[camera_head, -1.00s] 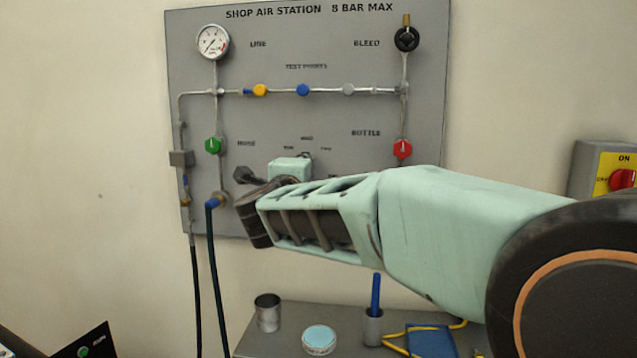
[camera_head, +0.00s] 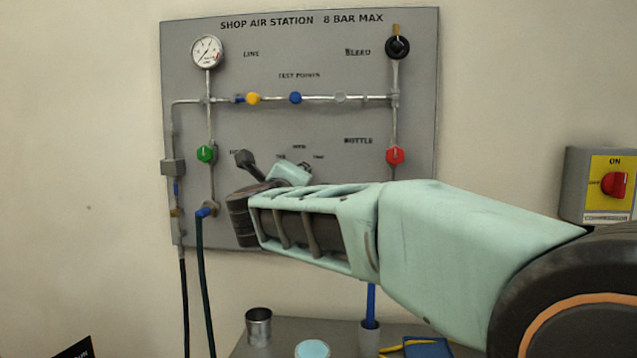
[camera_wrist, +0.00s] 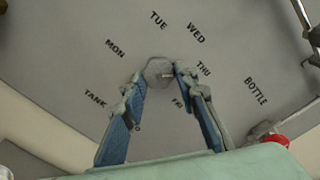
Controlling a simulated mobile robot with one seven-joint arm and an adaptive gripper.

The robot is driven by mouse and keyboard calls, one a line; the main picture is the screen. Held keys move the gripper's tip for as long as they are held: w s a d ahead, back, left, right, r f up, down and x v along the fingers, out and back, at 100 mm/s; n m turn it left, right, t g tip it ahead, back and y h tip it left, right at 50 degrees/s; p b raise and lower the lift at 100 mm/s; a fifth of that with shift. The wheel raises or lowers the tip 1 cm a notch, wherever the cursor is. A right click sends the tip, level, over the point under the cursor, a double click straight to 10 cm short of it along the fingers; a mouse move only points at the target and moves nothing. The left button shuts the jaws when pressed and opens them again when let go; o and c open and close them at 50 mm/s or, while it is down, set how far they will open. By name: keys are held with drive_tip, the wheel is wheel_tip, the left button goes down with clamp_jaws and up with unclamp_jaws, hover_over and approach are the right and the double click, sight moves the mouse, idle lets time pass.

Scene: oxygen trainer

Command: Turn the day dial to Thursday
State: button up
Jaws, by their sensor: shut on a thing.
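The day dial (camera_wrist: 158,69) is a small round grey knob in the wrist view, with a pale mark on its right side. The mark points roughly toward the THU label (camera_wrist: 204,68); the exact setting is hard to tell. MON, TUE and WED (camera_wrist: 196,33) are printed around it, with FRI (camera_wrist: 178,103) below right. My gripper (camera_wrist: 160,78) has its blue-padded fingers on either side of the dial, shut on it. In the head view my gripper and arm hide the dial, and the fingertips do not show.
The grey panel (camera_head: 330,45) carries a gauge (camera_head: 206,52), a green knob (camera_head: 206,153), a red knob (camera_head: 395,155), a black bleed knob (camera_head: 397,47) and pipes. A hose (camera_head: 201,270) hangs at left. A shelf (camera_head: 285,327) below holds a metal cup (camera_head: 259,326). A red switch (camera_head: 614,184) is at right.

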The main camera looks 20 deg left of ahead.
drive_tip(key=o, duration=1.2)
drive_tip(key=shift+c, duration=0.2)
drive_tip(key=s+d, duration=0.1)
drive_tip(key=s, duration=0.6)
drive_tip(key=shift+s, duration=0.25)
drive_tip(key=shift+w, duration=0.1)
